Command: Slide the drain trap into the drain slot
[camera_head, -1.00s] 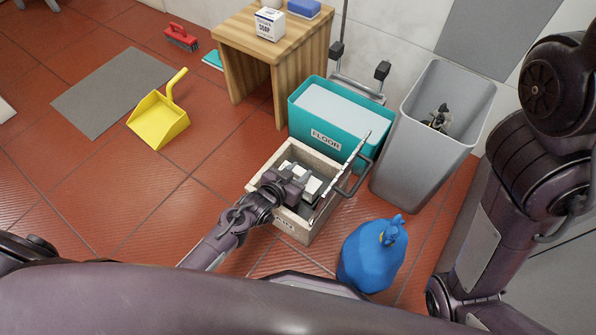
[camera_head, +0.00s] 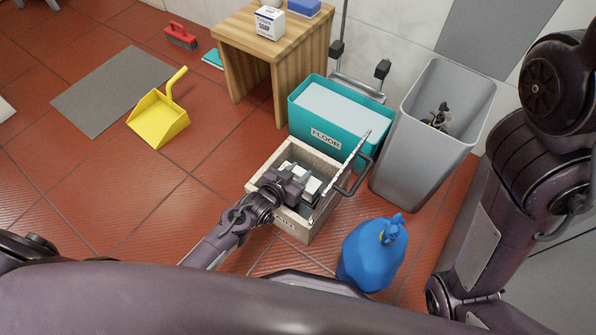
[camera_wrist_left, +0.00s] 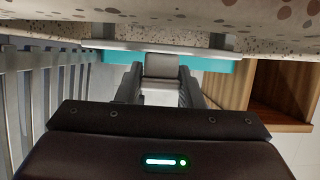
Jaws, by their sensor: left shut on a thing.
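The stone washboard tub (camera_head: 257,165) is a pale speckled box on the floor, with a whitish ribbed panel (camera_head: 345,165) leaning up along its right side. My left gripper (camera_head: 310,190) reaches down inside it from the left. In the left wrist view, the two fingers (camera_wrist_left: 160,85) are shut on a small grey block with a paler lower part, which I take as the drain trap (camera_wrist_left: 160,68). Speckled stone (camera_wrist_left: 220,14) spans the top of that view, close beyond the trap. I cannot make out the drain slot or whether the trap touches it. My right gripper is out of view.
A teal tub marked FLOOR (camera_head: 298,107) stands behind the stone tub. A grey bin (camera_head: 425,150) is to the right, and a blue bag (camera_head: 370,258) lies in front. A wooden stool (camera_head: 240,55) and yellow dustpan (camera_head: 155,118) are farther left. Open tiles lie left of my arm.

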